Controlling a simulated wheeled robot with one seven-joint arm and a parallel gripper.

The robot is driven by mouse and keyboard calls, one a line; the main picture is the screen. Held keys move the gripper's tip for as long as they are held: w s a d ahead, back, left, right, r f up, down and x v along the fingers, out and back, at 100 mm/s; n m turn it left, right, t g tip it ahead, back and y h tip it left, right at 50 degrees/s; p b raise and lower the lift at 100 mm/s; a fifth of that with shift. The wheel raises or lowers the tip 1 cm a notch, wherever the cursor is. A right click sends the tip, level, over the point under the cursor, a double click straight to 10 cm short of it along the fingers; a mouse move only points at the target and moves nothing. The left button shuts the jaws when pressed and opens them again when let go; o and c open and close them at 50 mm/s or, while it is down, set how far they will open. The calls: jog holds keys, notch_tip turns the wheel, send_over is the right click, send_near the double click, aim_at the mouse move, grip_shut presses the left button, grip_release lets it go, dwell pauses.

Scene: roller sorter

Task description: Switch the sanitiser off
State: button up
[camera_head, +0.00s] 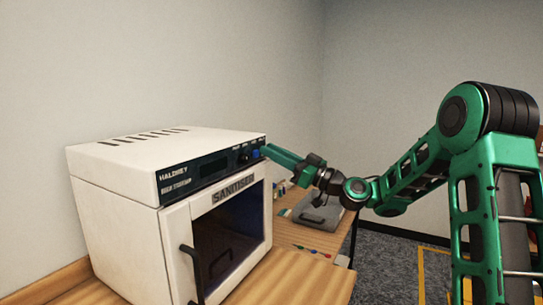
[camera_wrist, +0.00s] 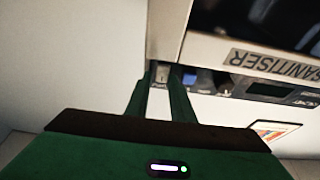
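The sanitiser (camera_head: 133,148) is a white box with slotted vents on top, at the left of the head view. Its front has a dark control strip (camera_head: 205,170) and a windowed door labelled SANITISER (camera_head: 233,190). A blue knob (camera_head: 255,154) sits at the strip's right end; it also shows in the wrist view (camera_wrist: 189,78). My gripper (camera_head: 266,149) is at that right end of the strip. In the wrist view my gripper (camera_wrist: 162,76) has its fingers apart, with a small pale switch (camera_wrist: 161,73) beyond and between the tips. I cannot tell whether they touch it.
The sanitiser stands on a wooden worktop (camera_head: 315,285). Behind its right side lie a grey lidded case (camera_head: 318,212) and small coloured items (camera_head: 313,250). A dark door handle (camera_head: 192,272) sticks out in front. Grey carpet (camera_head: 385,265) lies right of the worktop.

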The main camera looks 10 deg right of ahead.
jog(key=shift+s+d, duration=0.1)
dwell(0.3)
jog(key=v, duration=1)
jog(key=shift+d+f, duration=0.15)
jog(key=shift+d, duration=0.05)
jog(key=shift+s, duration=0.1)
dwell(0.4)
